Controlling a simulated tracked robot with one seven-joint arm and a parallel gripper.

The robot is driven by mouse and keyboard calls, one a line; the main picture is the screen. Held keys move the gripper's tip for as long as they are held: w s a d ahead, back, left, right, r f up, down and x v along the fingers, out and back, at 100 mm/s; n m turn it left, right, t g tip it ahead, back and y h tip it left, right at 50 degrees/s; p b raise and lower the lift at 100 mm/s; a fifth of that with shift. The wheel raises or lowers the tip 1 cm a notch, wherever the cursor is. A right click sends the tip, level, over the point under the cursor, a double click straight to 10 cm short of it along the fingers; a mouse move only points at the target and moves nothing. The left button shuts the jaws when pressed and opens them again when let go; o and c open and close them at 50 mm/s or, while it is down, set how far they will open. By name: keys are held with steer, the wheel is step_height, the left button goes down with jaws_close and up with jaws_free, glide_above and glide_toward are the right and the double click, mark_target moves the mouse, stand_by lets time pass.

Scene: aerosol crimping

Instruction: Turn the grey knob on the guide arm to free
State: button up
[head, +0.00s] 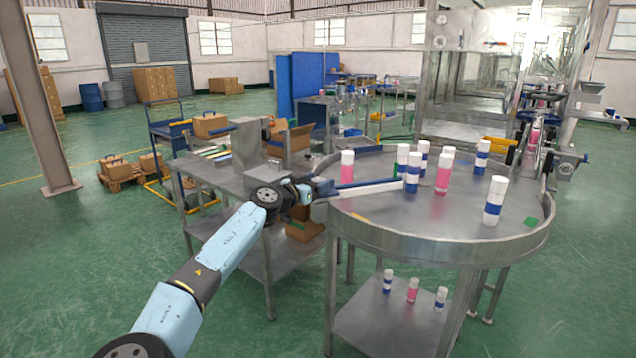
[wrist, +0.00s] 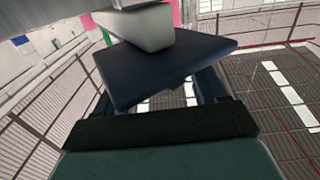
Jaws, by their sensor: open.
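The guide arm (head: 368,188), a pale bar with a blue strip along it, reaches over the left side of the round table. My gripper (head: 321,189) is at its left end, at the table's rim. In the wrist view my open gripper (wrist: 155,98) has its dark fingers to the left and right of a dark blue plate, which partly hides them. A light grey, rounded piece (wrist: 146,28) lies over the plate; I cannot tell whether it is the knob or part of the bar. In the head view the knob cannot be made out. Contact cannot be told.
The round steel table (head: 450,238) has a raised rim and carries several white, pink and blue cans. A steel bench (head: 225,172) with a grey box and cardboard cartons stands left of it, close under my arm. Green floor is open at front left.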

steer(key=shift+w+d, duration=0.2)
steer(key=shift+w, duration=0.05)
steer(key=shift+c, duration=0.2)
steer(key=c, duration=1)
